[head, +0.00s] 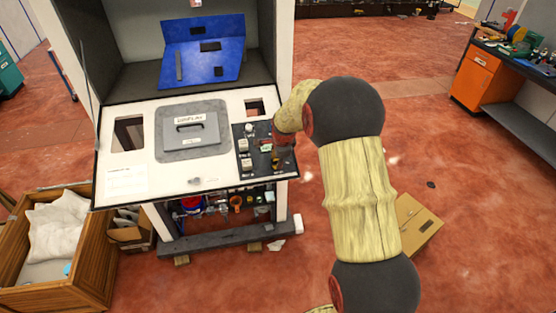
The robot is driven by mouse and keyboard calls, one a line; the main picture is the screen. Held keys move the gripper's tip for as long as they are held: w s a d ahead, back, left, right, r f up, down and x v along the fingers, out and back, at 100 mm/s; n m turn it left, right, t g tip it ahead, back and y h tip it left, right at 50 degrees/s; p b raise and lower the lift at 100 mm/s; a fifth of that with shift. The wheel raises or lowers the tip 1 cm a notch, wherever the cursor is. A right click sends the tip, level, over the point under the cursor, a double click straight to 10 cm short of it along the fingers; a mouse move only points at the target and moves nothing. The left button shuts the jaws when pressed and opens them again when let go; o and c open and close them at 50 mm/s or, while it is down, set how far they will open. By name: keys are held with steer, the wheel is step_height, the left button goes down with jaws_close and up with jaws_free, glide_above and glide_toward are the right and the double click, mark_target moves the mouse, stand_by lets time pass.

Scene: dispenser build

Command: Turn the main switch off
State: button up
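A dark control panel (239,138) sits at the right side of the white worktop of the dispenser cabinet. It carries several small light and coloured switches or knobs, too small to tell which is the main switch or how it is set. My gripper (279,163) is at the right part of this panel, low over it or touching it; I cannot tell which. My wrist and gripper hide part of the panel's right side. The fingers are small and dark, and their opening cannot be made out.
The white worktop (145,176) has a grey lidded hatch (190,128) and two cut-out openings. A blue panel (215,60) leans inside the cabinet. A wooden crate (95,265) stands at left, a cardboard box (418,225) on the red floor at right. An orange-fronted workbench (475,80) is farther right.

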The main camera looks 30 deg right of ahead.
steer(key=shift+w+f, duration=0.15)
steer(key=shift+f, duration=0.2)
steer(key=shift+c, duration=0.3)
jaws_close()
